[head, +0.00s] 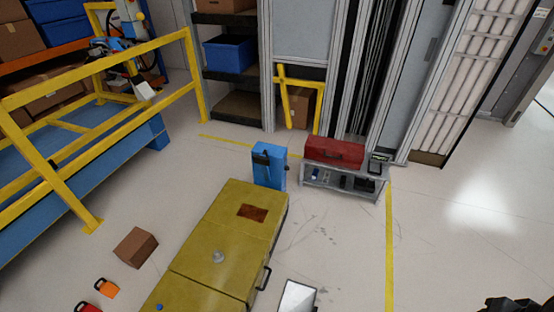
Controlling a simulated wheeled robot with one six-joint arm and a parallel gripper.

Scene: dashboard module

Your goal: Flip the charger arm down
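A blue upright box (269,172) stands on the floor just behind the yellow cabinet. A small black lever-like part (262,157) sits on its front face near the top. I cannot tell for sure whether this is the charger arm, or how far it is tilted. The yellow cabinet (215,240) has a rusty brown plate, a round grey knob, a blue button and a black side handle. No gripper fingers of mine show. A dark shape cut off at the bottom right corner is too partial to identify.
A low metal cart (345,184) with a red toolbox (334,152) stands right of the blue box. A yellow railing (100,70) runs along the left. A cardboard box (135,247) and small orange and red items lie at lower left. Floor on the right is clear.

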